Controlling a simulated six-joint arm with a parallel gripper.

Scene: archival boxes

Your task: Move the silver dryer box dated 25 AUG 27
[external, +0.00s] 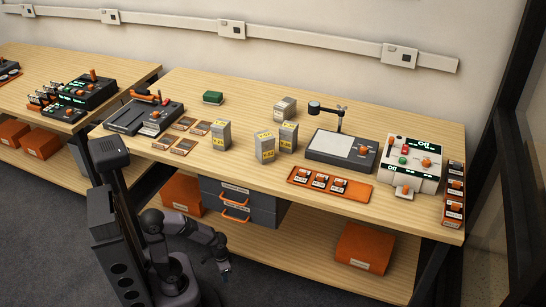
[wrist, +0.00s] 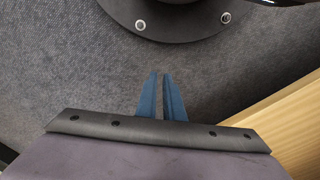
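Several silver-grey boxes with yellow labels stand on the wooden bench in the external view. One box (external: 220,134) is at left, two boxes (external: 265,147) and (external: 288,136) stand close together at the middle, and another box (external: 284,109) sits farther back, seemingly lying down. Their dates are too small to read, so I cannot tell which is 25 AUG 27. My gripper (external: 225,266) hangs low in front of the bench, below its top and away from every box. In the wrist view its blue fingers (wrist: 160,95) are nearly together with nothing between them.
Open wood lies around the boxes. The bench's front edge rises beside my arm.

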